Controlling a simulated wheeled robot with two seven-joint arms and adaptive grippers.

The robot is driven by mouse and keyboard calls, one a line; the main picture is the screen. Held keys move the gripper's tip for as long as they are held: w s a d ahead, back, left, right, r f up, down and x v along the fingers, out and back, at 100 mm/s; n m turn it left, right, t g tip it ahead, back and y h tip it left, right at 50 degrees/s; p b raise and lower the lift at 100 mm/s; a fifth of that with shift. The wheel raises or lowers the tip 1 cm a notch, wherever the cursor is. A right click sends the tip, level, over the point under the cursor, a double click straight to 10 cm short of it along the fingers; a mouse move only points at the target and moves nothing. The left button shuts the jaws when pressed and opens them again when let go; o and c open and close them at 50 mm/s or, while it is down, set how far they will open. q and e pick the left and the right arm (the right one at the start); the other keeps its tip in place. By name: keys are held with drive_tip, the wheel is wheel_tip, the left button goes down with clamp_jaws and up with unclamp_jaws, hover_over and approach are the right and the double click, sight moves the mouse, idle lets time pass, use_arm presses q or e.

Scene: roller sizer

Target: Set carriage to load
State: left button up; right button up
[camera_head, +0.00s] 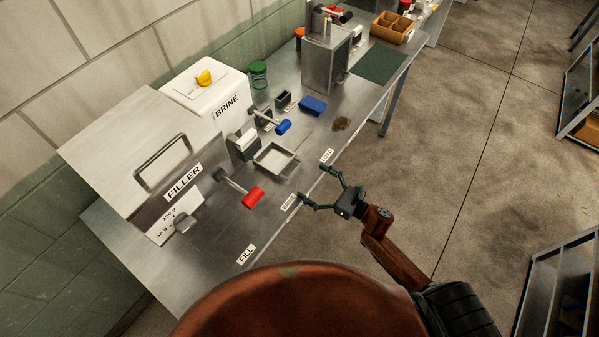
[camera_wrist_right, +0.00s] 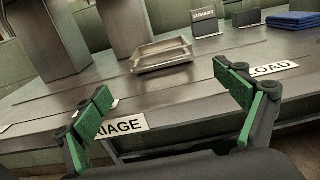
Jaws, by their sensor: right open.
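A shallow metal tray (camera_head: 277,159), which looks like the carriage, sits on the steel bench in front of the filler. It also shows in the wrist view (camera_wrist_right: 162,56). Along the bench's front edge are a LOAD label (camera_head: 327,156), a CARRIAGE label (camera_head: 289,202) and a FILL label (camera_head: 246,254). The tray lies nearer the LOAD end than the FILL end. My right gripper (camera_head: 313,183) is open and empty at the front edge, between the LOAD and CARRIAGE labels, apart from the tray. In the wrist view its fingers (camera_wrist_right: 164,84) spread before the tray. My left gripper is out of view.
The filler (camera_head: 150,165) has a red-handled lever (camera_head: 252,196) left of the tray. A blue-handled lever (camera_head: 283,127), a blue cloth (camera_head: 313,105) and a white BRINE tub (camera_head: 205,95) stand behind. A metal box (camera_head: 327,60) stands farther back.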

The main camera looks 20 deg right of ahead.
sight(321, 151)
drive_tip(key=x, duration=0.6)
drive_tip(key=shift+p, duration=0.35)
drive_tip(key=shift+d, duration=0.1)
drive_tip(key=shift+c, duration=0.3)
drive_tip(key=c, duration=1.6)
drive_tip(key=w+d+b, duration=0.2)
drive_tip(key=d, duration=0.1)
drive_tip(key=w+d+b, duration=0.3)
drive_tip(key=d, duration=0.1)
drive_tip(key=w+d+b, duration=0.3)
drive_tip(key=shift+w+d+f, duration=0.2)
drive_tip(key=shift+d, duration=0.2)
drive_tip(key=shift+c, duration=0.2)
drive_tip(key=shift+w+d+r, duration=0.15)
drive_tip(key=shift+d+r, duration=0.1)
drive_tip(key=o, duration=1.7)
drive_tip(key=shift+d, duration=0.1)
